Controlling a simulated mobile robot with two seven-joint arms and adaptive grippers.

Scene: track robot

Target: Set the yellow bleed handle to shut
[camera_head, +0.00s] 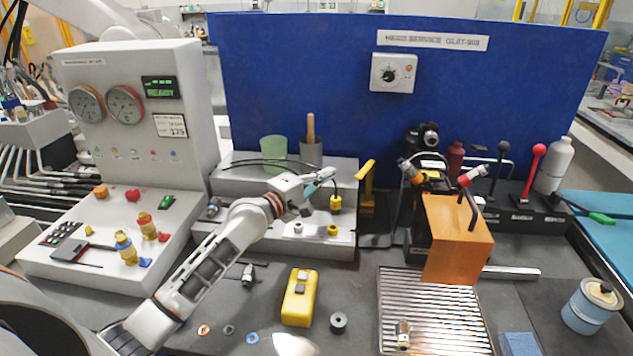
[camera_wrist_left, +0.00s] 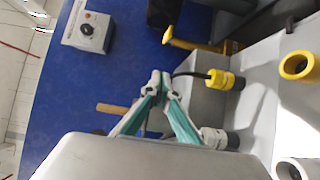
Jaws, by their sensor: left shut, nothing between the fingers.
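The yellow bleed handle (camera_head: 365,171) stands raised on a yellow post, left of the black fittings at the panel's foot. In the left wrist view the yellow handle (camera_wrist_left: 190,45) shows beyond my fingertips. My left gripper (camera_head: 328,175) is above the grey stepped block, just left of the handle in the head view, with a visible gap. In the left wrist view its teal fingers (camera_wrist_left: 160,80) meet at the tips with nothing between them. My right gripper is not in view.
A yellow-collared plug (camera_head: 335,203) with a black cable sits just below my left gripper. An orange box (camera_head: 457,238) and black clamps stand right of the handle. The blue panel (camera_head: 300,75) rises behind. A yellow pendant (camera_head: 299,297) lies on the dark bench.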

